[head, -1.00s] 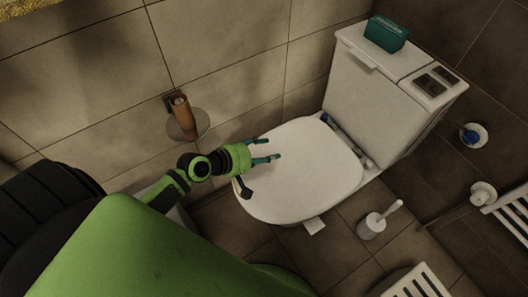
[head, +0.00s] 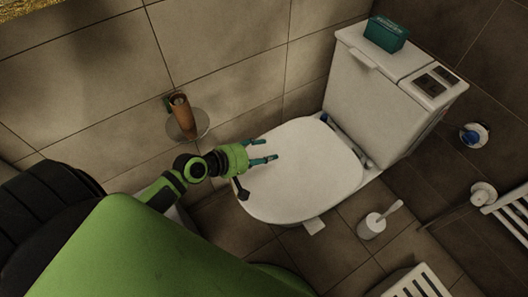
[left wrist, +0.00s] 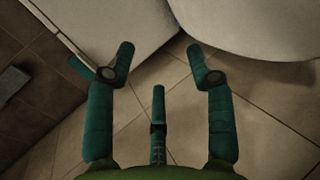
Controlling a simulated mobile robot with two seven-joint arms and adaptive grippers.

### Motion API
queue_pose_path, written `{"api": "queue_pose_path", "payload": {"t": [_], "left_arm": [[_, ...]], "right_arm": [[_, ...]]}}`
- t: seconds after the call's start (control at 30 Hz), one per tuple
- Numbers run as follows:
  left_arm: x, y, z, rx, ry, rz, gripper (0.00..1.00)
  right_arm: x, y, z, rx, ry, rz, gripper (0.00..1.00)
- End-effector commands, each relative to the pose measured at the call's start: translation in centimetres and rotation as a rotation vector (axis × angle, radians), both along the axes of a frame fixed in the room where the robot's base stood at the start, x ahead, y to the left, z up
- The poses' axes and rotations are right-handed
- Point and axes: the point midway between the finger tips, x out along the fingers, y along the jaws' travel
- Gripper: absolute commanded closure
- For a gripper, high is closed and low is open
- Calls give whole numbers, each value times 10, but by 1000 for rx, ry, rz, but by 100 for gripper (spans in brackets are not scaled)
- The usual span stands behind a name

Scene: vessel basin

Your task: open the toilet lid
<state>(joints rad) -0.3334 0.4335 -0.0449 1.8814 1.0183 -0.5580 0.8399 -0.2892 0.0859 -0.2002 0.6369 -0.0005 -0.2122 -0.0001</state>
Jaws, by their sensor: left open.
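The toilet lid (head: 315,175) is a white rounded panel lying shut over the bowl in the head view. My left gripper (head: 270,149) is at the lid's left edge in the head view, its teal fingers spread, open and empty. Its fingertips overlap the lid in the picture; whether they touch it or hover above it I cannot tell. In the left wrist view the open fingers (left wrist: 160,50) point toward white surfaces of the toilet (left wrist: 245,25), with nothing between them. My right gripper is not in view.
The cistern (head: 372,95) stands behind the lid with a teal box (head: 386,34) on top. A paper roll holder (head: 183,115) is on the tiled wall near my left arm.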

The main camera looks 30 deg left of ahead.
Motion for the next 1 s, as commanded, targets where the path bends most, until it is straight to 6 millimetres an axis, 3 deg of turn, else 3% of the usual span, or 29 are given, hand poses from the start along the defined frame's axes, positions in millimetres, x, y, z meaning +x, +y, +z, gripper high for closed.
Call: {"api": "queue_pose_path", "payload": {"t": [0.5,1.0], "left_arm": [[-73,42,45,2,2,-1,46],[-83,49,55,1,0,0,46]], "right_arm": [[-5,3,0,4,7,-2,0],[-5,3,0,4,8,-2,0]]}}
